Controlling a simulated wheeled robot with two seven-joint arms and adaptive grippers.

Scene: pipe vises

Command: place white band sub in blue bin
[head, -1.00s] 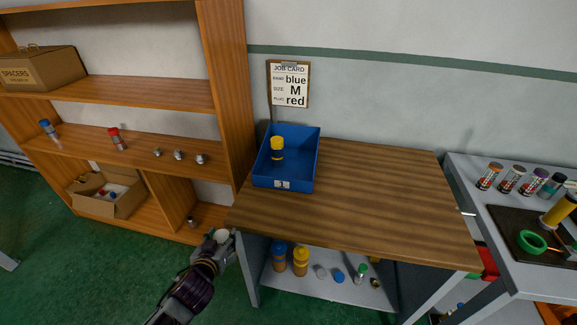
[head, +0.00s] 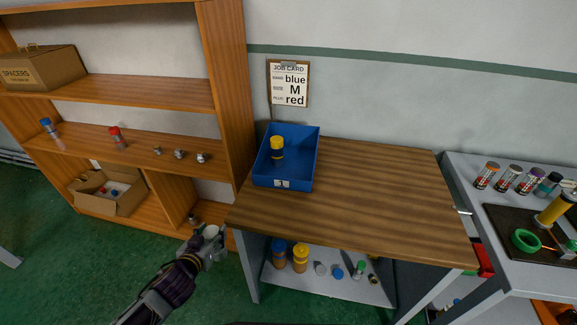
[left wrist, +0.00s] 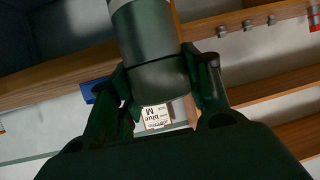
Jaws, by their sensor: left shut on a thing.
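The blue bin (head: 304,170) sits on the left end of the wooden bench top, with a yellow-capped cylinder (head: 277,148) standing inside it. My left gripper (head: 211,240) is low, left of the bench's front corner and outside the bin. It is shut on a pale cylinder, which I take for the white band sub (head: 210,231). In the left wrist view the cylinder (left wrist: 152,45) is grey with a light ring near the top edge, held between both fingers (left wrist: 160,78). A blue patch of the bin (left wrist: 92,88) shows behind the fingers. My right gripper is not in view.
A wooden shelf unit (head: 231,100) stands left of the bench. The bench top (head: 380,195) is clear right of the bin. Several cylinders and caps lie on the lower shelf (head: 345,290). A job card (head: 288,84) reads blue, M, red.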

